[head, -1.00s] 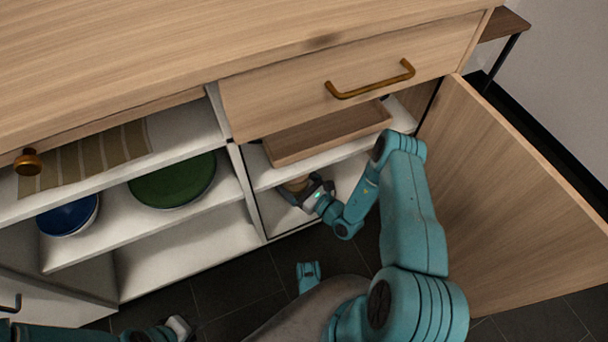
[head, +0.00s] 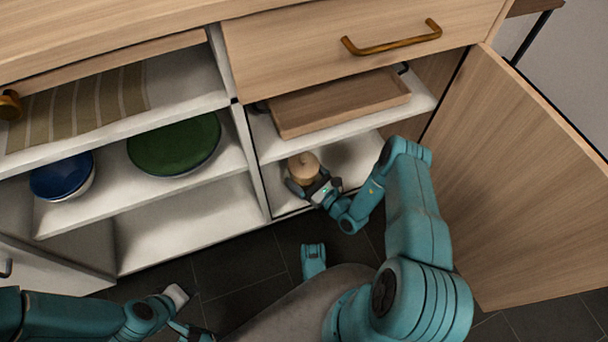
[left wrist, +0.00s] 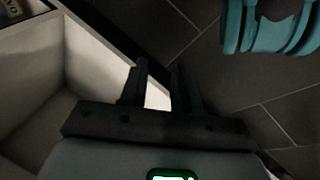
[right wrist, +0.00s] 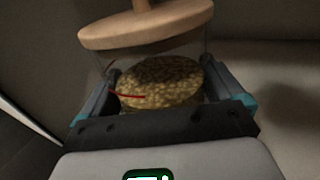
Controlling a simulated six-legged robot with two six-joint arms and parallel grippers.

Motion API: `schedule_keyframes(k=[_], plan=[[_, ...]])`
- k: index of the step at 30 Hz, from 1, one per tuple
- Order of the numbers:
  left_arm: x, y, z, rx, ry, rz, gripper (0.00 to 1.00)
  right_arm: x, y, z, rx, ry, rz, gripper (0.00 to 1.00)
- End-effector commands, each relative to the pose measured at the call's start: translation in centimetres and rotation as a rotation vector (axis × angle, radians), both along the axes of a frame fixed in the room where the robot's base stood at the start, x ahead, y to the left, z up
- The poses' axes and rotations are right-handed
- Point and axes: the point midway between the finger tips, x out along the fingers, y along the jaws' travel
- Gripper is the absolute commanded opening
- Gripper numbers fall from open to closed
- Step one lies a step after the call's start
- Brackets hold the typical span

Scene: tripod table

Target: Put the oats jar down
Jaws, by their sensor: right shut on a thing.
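The oats jar (head: 303,168) has a round wooden lid with a knob and clear walls. In the right wrist view its tan, flaky contents (right wrist: 163,82) show between the fingers. It is in the lower right compartment of the cabinet, below the shelf with the wooden tray. My right gripper (head: 308,187) is shut around the jar's body, from the front. In the right wrist view the jar looks slightly tilted, and its base is hidden by the gripper. I cannot tell whether it touches the compartment floor. My left gripper (left wrist: 162,85) is empty, its fingers apart, low by the cabinet.
A wooden tray (head: 340,105) lies on the shelf above the jar. The open door (head: 530,190) stands to the right of my right arm. A green plate (head: 175,145) and blue bowl (head: 62,176) are on the left shelf. Compartment floor (head: 350,160) right of the jar is clear.

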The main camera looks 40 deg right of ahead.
Motion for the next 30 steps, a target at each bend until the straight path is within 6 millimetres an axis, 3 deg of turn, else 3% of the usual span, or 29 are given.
schedule_keyframes(k=[2, 3, 12, 14, 24, 30], plan=[[0.0, 0.0, 0.0, 0.000, 0.000, 0.000, 0.32, 0.0, 0.0, -0.1, 0.000, -0.003, 0.001, 0.36], [0.0, 0.0, 0.0, 0.000, 0.001, 0.000, 0.32, 0.0, 0.1, -0.3, 0.001, 0.001, 0.001, 0.98], [0.0, 0.0, 0.0, 0.000, 0.001, 0.000, 0.32, 0.0, 0.0, 0.1, 0.000, 0.000, 0.000, 1.00], [-0.2, 0.0, 0.4, -0.001, 0.006, -0.001, 0.32, -0.8, -0.2, 0.2, 0.002, 0.002, -0.002, 1.00], [-1.9, -0.4, 2.9, -0.013, 0.066, -0.009, 0.32, -8.3, -1.4, 0.3, 0.001, 0.004, -0.006, 1.00], [-2.6, -0.5, 3.5, -0.017, 0.087, -0.011, 0.32, -11.2, -1.8, 0.1, 0.002, 0.001, -0.002, 1.00]])
